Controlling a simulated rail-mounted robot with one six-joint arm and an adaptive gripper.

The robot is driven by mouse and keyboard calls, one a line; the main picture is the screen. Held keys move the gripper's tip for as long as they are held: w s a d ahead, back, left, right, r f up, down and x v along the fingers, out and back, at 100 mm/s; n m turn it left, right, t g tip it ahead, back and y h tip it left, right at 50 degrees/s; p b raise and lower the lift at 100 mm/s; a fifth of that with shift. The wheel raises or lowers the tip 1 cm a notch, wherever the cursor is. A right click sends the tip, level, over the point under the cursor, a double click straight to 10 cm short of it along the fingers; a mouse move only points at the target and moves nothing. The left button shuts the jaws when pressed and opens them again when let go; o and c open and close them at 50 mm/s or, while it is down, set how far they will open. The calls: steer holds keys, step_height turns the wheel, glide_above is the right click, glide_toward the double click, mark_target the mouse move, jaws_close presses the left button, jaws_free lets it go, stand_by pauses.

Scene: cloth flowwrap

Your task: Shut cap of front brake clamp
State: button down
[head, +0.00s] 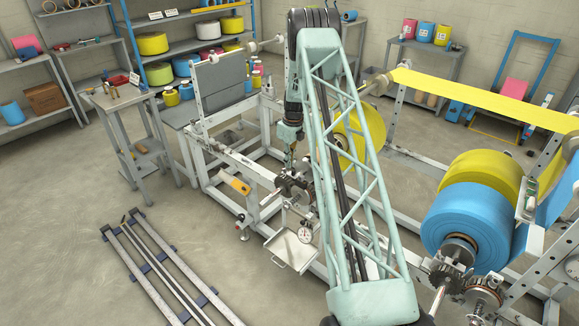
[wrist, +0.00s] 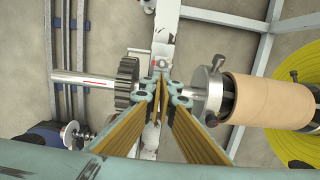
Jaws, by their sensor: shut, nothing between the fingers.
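My gripper (head: 290,163) points down over the front end of the white machine frame, just above a dark brake and shaft assembly (head: 293,187). In the wrist view my gripper (wrist: 163,82) is shut, with nothing held between its fingertips. It is over a steel shaft (wrist: 85,84), between a dark toothed wheel (wrist: 127,82) and a round steel collar (wrist: 210,86). The fingers hide most of the clamp on the shaft there, so I cannot tell whether its cap is open or shut, or whether the fingertips touch it.
A cardboard core (wrist: 268,101) sits on the shaft right of the collar. A dial gauge (head: 305,234) and a grey tray (head: 289,250) hang below the assembly. Blue (head: 465,226) and yellow (head: 483,172) rolls stand at right. Rails (head: 155,268) lie on the floor.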

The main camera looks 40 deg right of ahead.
mark_target(289, 173)
step_height(289, 173, up, 10)
steer(key=shift+r+p, duration=0.15)
steer(key=shift+p, duration=0.15)
stand_by(0.8)
